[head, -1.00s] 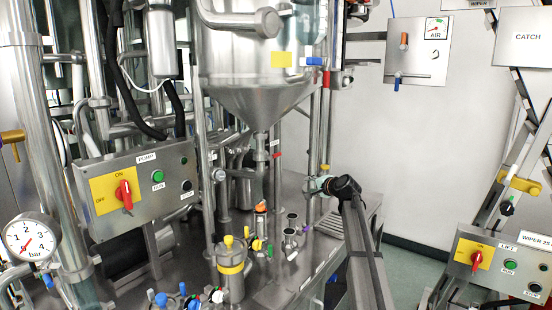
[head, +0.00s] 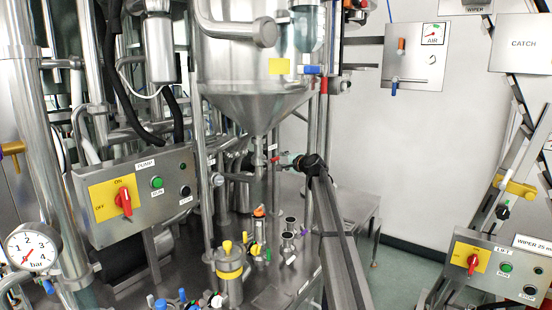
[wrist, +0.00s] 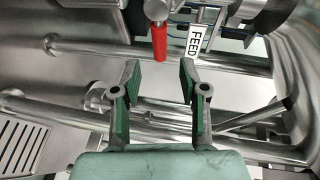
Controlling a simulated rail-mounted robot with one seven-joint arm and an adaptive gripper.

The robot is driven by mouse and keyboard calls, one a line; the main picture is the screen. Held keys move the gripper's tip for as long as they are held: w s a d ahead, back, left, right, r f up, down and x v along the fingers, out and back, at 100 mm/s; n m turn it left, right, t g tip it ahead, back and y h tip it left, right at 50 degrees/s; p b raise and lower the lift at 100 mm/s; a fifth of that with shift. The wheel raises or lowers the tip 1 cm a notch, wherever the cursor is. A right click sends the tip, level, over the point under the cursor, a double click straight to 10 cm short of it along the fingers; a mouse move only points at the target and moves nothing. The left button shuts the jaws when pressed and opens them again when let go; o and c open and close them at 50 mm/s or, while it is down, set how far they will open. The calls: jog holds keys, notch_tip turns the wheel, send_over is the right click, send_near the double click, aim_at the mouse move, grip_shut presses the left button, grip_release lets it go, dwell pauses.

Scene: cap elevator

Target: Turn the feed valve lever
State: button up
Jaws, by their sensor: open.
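The feed valve lever is a red handle (wrist: 159,42) at the top centre of the wrist view, hanging downward in that picture beside a white FEED label (wrist: 196,40). In the head view the red lever (head: 275,159) shows small below the steel cone hopper. My gripper (wrist: 159,78) is open, its two green-padded fingers apart with nothing between them. The lever's tip lies just beyond the gap between the fingertips, in line with it. No contact shows. In the head view my gripper (head: 283,159) is right beside the lever, and its fingers are too small to make out.
The cone hopper (head: 255,95) hangs above my gripper. Steel pipes (wrist: 60,118) cross behind the fingers. The steel table (head: 340,195) below carries a yellow-topped canister (head: 230,270) and small fittings. The pump box (head: 138,192) stands left. Open space lies right of my arm.

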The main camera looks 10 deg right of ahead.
aim_at(277, 159)
jog(key=p+x, duration=0.1)
jog(key=x, duration=0.6)
jog(key=shift+s, duration=0.1)
jog(key=shift+c, duration=0.3)
grip_shut()
